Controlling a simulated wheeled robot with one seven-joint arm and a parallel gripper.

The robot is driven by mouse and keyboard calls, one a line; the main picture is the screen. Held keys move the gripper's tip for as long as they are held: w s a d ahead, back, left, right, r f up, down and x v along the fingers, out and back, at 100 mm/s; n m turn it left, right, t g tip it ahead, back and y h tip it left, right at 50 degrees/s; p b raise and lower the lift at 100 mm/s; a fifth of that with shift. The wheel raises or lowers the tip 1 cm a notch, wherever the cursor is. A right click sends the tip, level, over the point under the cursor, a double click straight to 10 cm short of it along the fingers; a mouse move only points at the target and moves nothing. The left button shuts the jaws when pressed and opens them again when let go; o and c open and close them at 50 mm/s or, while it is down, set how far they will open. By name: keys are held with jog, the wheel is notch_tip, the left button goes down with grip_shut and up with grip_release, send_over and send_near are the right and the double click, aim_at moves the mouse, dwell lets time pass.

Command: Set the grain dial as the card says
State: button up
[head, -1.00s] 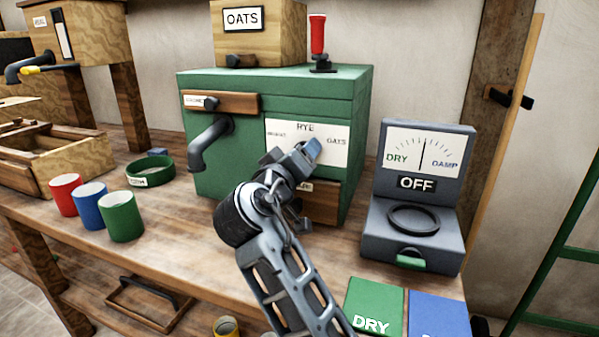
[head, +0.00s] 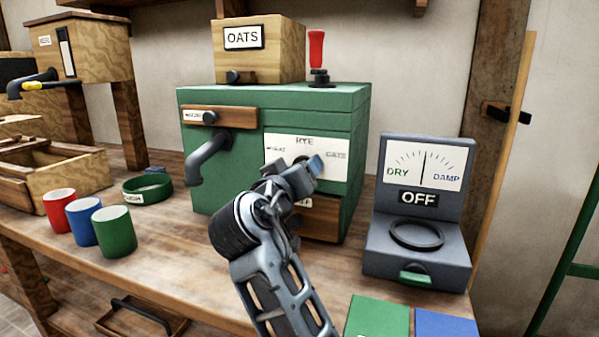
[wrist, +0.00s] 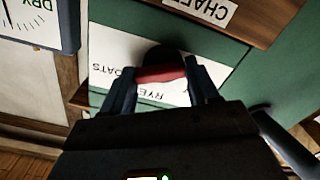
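The green mill (head: 240,100) stands on the bench with a white dial plate (head: 330,173) on its front, lettered RYE at the top and OATS at the right; the left word is too blurred to read. A card reading OATS (head: 243,38) is on the wooden box on top of the mill. My gripper (head: 305,172) is in front of the dial plate and covers the dial in the head view. In the wrist view, the dark round dial (wrist: 163,58) with a red bar (wrist: 160,74) lies between my open fingers (wrist: 160,85). I cannot tell whether they touch it.
A grey DRY/DAMP meter (head: 420,205) reading OFF stands to the right. A red-handled lever (head: 317,50) rises from the mill top. A black spout (head: 207,157) juts out left of the dial. Red, blue and green cups (head: 115,232) stand at the left.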

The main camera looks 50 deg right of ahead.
jog(key=o, duration=0.5)
jog(key=v, duration=0.7)
jog(key=shift+s+a, duration=0.1)
jog(key=shift+a, duration=0.3)
